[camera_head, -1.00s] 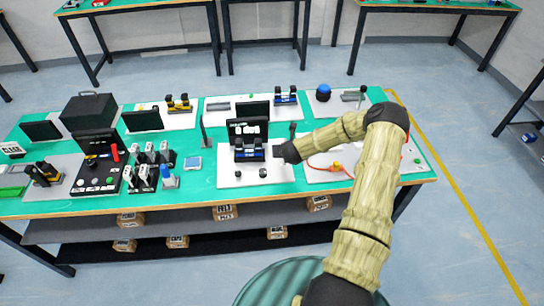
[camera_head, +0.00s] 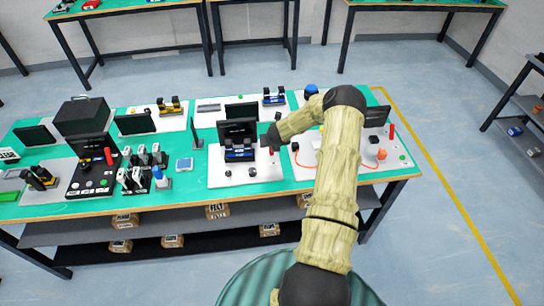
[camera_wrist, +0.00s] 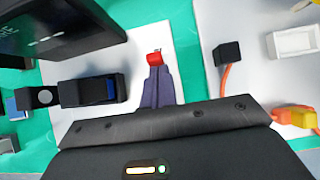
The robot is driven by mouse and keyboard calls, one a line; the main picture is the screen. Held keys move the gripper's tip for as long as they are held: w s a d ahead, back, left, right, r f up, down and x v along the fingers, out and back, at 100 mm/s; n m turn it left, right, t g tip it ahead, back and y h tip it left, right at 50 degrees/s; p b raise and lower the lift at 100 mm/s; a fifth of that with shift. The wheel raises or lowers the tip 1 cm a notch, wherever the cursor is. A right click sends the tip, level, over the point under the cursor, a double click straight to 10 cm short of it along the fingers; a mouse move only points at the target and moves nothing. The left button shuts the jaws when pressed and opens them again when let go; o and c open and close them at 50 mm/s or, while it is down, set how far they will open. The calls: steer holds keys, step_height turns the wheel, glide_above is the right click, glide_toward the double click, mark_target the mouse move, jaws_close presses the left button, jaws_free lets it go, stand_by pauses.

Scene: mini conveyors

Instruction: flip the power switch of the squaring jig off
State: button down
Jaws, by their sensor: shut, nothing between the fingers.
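The station at my gripper, which looks like the squaring jig (camera_head: 238,153), has a blue-and-black clamp-like unit and a dark screen (camera_head: 237,130) on a white plate. The unit also shows at the left of the wrist view (camera_wrist: 92,91). A small red piece (camera_wrist: 154,58), perhaps the switch, shows at my fingertips; it also shows in the head view (camera_head: 270,150). My gripper (camera_wrist: 157,72) is shut with nothing between its fingers, pointing at the red piece. Whether it touches the piece is unclear. No switch label can be read.
Two black knobs (camera_head: 253,171) stand at the plate's front. To the right, another white plate (camera_head: 304,172) holds an orange cable (camera_wrist: 225,82) and a black block (camera_wrist: 228,53). The dark screen (camera_wrist: 60,35) rises close by my fingers. Other stations stand left and behind.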

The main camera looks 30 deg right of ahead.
steer(key=shift+a+r+p, duration=0.15)
steer(key=shift+r+p, duration=0.2)
steer(key=shift+r, duration=0.4)
steer(key=shift+a, duration=0.1)
